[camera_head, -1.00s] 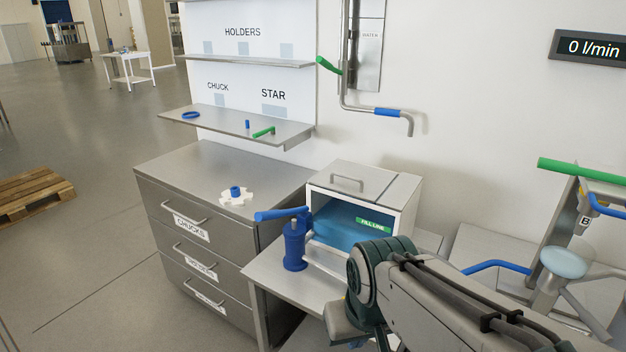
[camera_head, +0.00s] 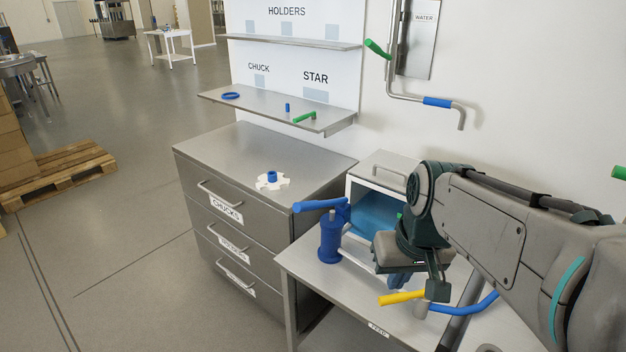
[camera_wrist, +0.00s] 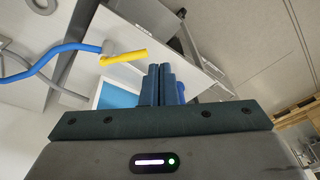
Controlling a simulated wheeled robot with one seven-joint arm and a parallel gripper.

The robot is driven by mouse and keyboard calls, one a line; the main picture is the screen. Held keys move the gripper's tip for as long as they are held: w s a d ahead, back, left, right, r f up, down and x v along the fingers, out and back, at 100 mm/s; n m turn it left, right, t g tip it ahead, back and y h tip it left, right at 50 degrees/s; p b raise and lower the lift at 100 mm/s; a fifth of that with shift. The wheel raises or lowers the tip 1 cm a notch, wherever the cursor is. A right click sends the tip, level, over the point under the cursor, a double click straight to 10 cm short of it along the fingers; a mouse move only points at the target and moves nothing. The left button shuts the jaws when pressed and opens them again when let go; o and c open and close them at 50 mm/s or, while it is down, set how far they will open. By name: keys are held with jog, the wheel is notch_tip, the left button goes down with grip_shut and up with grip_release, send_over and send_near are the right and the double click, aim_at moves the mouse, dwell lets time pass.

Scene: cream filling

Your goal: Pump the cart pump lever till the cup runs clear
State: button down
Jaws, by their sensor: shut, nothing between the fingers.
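The cart pump has a blue upright body (camera_head: 330,240) on the steel cart top. Its blue lever (camera_head: 319,204) sticks out to the left above the body, roughly level. My gripper (camera_head: 392,279) hangs over the cart to the right of the pump, apart from the lever. In the wrist view its two dark fingers (camera_wrist: 160,85) are pressed together with nothing between them. I cannot make out a cup in either view.
A steel tank (camera_head: 397,178) with a blue-tinted front stands behind my gripper. A yellow handle (camera_head: 401,298) on a blue hose (camera_head: 466,306) is close below my gripper. A drawer cabinet (camera_head: 255,160) bearing a white star piece (camera_head: 272,184) stands to the left.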

jog(key=w+a+r+n+y, duration=0.2)
jog(key=w+r, duration=0.1)
jog(key=w, duration=0.6)
jog(key=w+a+r+n+g+y, duration=0.1)
jog(key=w+a+r+n+y, duration=0.2)
jog(key=w, duration=0.7)
jog(key=w+a+r+n+y, duration=0.2)
jog(key=w+a+r, duration=0.1)
jog(key=w, duration=0.6)
jog(key=shift+w+r+n+g, duration=0.3)
jog(key=shift+w+r, duration=0.1)
jog(key=shift+r, duration=0.05)
jog(key=p, duration=0.1)
send_over(311, 204)
jog(key=w, duration=0.2)
jog(key=f, duration=0.7)
jog(key=shift+d+f, duration=0.25)
jog(key=shift+s+a+f, duration=0.1)
jog(key=shift+s+f, duration=0.15)
jog(key=shift+f, duration=0.25)
jog(key=shift+s+f, duration=0.2)
jog(key=shift+f, duration=0.25)
jog(key=shift+s+f, duration=0.25)
jog(key=shift+f, duration=0.05)
jog(key=shift+s+f+p, duration=0.2)
jog(key=shift+f+p, duration=0.1)
jog(key=shift+f, duration=0.25)
jog(key=shift+a, duration=0.1)
